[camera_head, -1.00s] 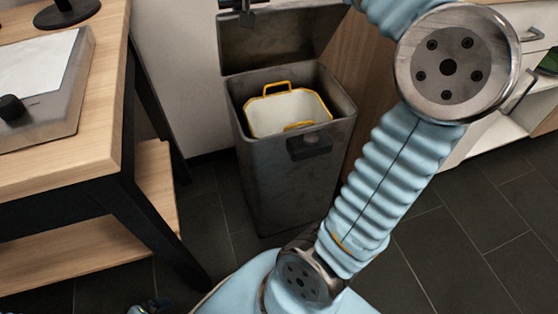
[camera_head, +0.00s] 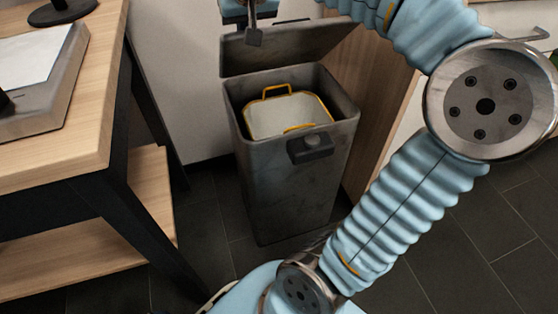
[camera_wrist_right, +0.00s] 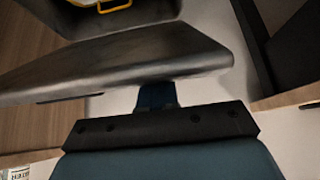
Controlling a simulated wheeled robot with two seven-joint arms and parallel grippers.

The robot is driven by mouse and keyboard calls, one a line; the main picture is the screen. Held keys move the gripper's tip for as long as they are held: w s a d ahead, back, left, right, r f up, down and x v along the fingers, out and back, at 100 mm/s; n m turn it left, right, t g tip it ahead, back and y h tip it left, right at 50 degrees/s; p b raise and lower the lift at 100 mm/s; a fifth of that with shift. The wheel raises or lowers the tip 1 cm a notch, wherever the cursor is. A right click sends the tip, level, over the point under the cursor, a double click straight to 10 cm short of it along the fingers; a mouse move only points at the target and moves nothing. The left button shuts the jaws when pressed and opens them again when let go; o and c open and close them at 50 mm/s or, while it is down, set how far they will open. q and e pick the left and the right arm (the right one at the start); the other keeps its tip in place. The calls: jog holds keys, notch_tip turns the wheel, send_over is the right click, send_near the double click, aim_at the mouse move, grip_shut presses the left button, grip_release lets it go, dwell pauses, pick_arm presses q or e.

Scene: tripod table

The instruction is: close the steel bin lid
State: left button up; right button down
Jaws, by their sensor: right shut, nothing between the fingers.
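The steel bin (camera_head: 290,190) stands on the dark floor, a grey box with a small dark block on its front. Its lid (camera_head: 295,52) is hinged at the back and is partly lowered, tilted over the open mouth with a clear gap at the front. The lid also shows in the right wrist view (camera_wrist_right: 120,62). My right gripper (camera_head: 254,38) is shut and empty at the lid's upper left edge. In the right wrist view its fingers (camera_wrist_right: 156,96) are at the lid's edge, partly hidden; I cannot tell if they touch. My left gripper is out of view.
A white liner bucket with yellow handles (camera_head: 288,115) sits inside the bin below the rim. A wooden table with black legs (camera_head: 60,140) stands to the left. A wooden cabinet side (camera_head: 385,130) is close on the right. My arm crosses the right side.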

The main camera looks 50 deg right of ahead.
jog(key=shift+s+a+f, duration=0.1)
jog(key=shift+s, duration=0.1)
jog(key=shift+f, duration=0.15)
jog(key=shift+s+a+f+b, duration=0.25)
jog(key=shift+s+f+b, duration=0.2)
jog(key=shift+b, duration=0.25)
jog(key=shift+s+a+f+b, duration=0.35)
jog(key=shift+s+f+b, duration=0.15)
jog(key=shift+s+b, duration=0.1)
jog(key=shift+s+a+f+b, duration=0.3)
jog(key=shift+s+f+b, duration=0.2)
jog(key=shift+b, duration=0.1)
